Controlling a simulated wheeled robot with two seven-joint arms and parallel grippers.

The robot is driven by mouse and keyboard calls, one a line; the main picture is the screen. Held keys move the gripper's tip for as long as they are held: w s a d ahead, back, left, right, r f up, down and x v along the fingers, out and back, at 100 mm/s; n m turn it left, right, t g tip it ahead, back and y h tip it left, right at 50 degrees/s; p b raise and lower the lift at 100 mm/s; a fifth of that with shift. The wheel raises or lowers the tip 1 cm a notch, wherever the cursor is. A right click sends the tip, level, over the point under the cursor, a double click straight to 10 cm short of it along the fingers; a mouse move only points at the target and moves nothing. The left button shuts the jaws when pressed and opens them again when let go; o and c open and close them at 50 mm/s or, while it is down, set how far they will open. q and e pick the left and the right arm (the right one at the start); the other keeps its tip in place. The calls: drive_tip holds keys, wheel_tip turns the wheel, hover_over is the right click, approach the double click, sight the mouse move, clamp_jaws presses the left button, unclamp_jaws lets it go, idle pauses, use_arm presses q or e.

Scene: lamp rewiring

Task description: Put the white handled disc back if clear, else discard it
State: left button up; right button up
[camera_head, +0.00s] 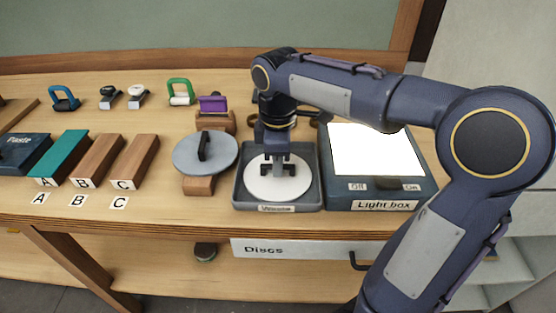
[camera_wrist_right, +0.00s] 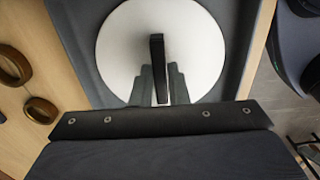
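The white disc (camera_head: 277,190) lies flat in the dark grey tray labelled Waste (camera_head: 237,198). Its black upright handle (camera_wrist_right: 157,55) shows in the right wrist view. My right gripper (camera_head: 279,170) points down over the disc's middle, its fingers one on each side of the handle. The fingers look slightly apart, with no clear sign of a squeeze. The light box (camera_head: 372,205) stands just right of the tray, its panel (camera_head: 372,150) bright white and bare. My left gripper is not in view.
A grey disc with a black handle (camera_head: 188,155) rests on a wooden stand left of the tray. Blocks A (camera_head: 62,157), B (camera_head: 97,160) and C (camera_head: 134,160) lie further left. Small handled tools line the back. A drawer labelled Discs (camera_head: 300,250) is below the table edge.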

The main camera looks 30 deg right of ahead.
drive_tip(key=o, duration=0.4)
drive_tip(key=shift+c, duration=0.2)
wheel_tip(320, 180, up, 12)
drive_tip(key=p, duration=0.3)
drive_tip(key=shift+r, duration=0.15)
